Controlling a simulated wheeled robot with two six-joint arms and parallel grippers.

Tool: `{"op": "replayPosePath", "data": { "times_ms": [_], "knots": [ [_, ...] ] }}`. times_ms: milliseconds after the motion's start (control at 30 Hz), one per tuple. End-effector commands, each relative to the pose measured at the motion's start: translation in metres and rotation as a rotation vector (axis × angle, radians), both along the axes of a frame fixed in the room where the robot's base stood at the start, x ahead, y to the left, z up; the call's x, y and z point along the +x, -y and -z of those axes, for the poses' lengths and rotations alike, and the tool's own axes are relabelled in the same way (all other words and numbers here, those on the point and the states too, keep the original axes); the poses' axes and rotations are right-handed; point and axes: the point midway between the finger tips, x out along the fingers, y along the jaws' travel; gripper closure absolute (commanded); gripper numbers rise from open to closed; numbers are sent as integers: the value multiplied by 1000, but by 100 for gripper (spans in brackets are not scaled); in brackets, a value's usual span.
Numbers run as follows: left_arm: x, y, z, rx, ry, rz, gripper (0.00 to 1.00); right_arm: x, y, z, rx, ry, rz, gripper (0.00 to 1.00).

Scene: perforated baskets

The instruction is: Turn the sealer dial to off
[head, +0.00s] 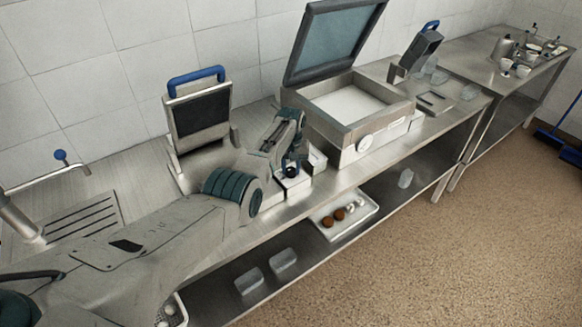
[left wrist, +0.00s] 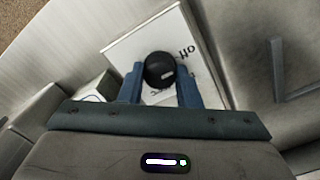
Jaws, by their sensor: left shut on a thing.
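A black round dial (left wrist: 157,66) with a pale mark sits on a white panel (left wrist: 125,48) with dark lettering, partly hidden, in the left wrist view. In the head view the dial (head: 291,172) shows dark at my fingertips, on a small white box (head: 294,188) near the counter's front edge. My left gripper (head: 288,160) points down over it. Its two blue fingers (left wrist: 159,80) are on either side of the dial and shut on it. Which word the mark points to, I cannot tell. My right gripper is not in view.
A machine with a blue handle (head: 198,105) stands behind my left arm. A steel box with a raised lid (head: 335,40) and a pale front knob (head: 365,143) stands to the right. A tray (head: 345,222) with brown and white items is on the lower shelf.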

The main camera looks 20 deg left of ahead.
Motion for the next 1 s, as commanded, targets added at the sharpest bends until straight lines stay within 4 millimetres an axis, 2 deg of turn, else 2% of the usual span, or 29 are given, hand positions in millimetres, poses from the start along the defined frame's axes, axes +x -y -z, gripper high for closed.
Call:
{"op": "replayPosePath", "data": {
  "times_ms": [600,633,733,1000],
  "knots": [
    [2,-1,-3,1,6,-43,92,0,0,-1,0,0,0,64],
    [2,-1,-3,1,6,-43,66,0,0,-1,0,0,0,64],
    [2,-1,-2,1,5,-42,48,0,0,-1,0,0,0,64],
    [1,0,-1,0,3,-41,48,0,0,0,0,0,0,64]
  ]
}}
